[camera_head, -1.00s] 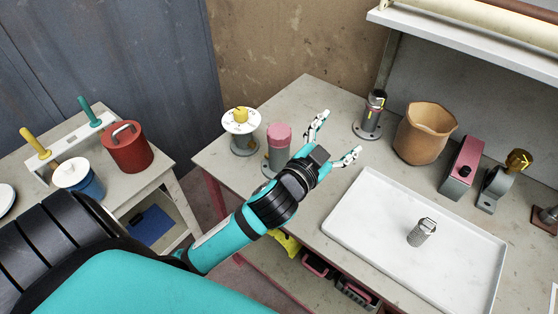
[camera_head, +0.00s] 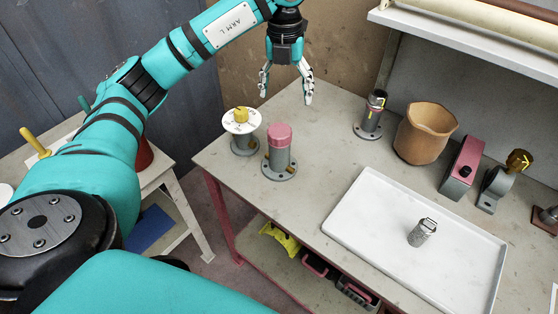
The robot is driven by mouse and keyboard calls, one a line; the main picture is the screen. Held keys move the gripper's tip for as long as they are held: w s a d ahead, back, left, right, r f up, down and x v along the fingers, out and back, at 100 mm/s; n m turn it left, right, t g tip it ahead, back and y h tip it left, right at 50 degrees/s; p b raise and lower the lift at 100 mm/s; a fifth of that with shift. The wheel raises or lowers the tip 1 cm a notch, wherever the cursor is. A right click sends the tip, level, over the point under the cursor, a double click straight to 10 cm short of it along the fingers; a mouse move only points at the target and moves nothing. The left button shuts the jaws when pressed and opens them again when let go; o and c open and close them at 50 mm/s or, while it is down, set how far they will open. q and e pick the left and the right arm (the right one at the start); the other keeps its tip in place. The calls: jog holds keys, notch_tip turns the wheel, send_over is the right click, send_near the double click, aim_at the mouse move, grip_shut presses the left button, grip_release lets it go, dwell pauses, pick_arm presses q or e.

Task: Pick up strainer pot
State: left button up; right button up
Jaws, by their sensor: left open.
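A small grey metal cylinder with a mesh-like side and a wire handle on top, which looks like the strainer pot (camera_head: 421,235), stands in the white tray (camera_head: 365,190) on the workbench. My left gripper (camera_head: 286,96) hangs fingers-down at the top middle, over the bench's back left corner. It is open and empty, well away from the pot, up and left of it. My right gripper is not in view.
A white-topped flanged fitting (camera_head: 241,133) and a pink-capped flanged pipe (camera_head: 280,152) stand near my left gripper. A grey flanged post (camera_head: 371,118), an orange-brown pot (camera_head: 424,135) and a pink-faced block (camera_head: 463,170) line the back. The tray is otherwise clear.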

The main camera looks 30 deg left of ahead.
aim_at(282, 130)
pick_arm(q)
jog(key=f+p, duration=0.1)
jog(key=f, duration=0.6)
jog(key=f+p, duration=0.1)
jog(key=f, duration=0.3)
jog(key=shift+s+a+f+p, duration=0.1)
jog(key=shift+a+f+p, duration=0.2)
jog(key=shift+f, duration=0.05)
jog(key=f, duration=0.1)
jog(key=f+p, duration=0.1)
jog(key=f, duration=0.1)
jog(key=f+p, duration=0.1)
jog(key=shift+s+a+f, duration=0.25)
jog(key=shift+s+f, duration=0.1)
jog(key=shift+f, duration=0.35)
jog(key=shift+w+r, duration=0.1)
grip_shut()
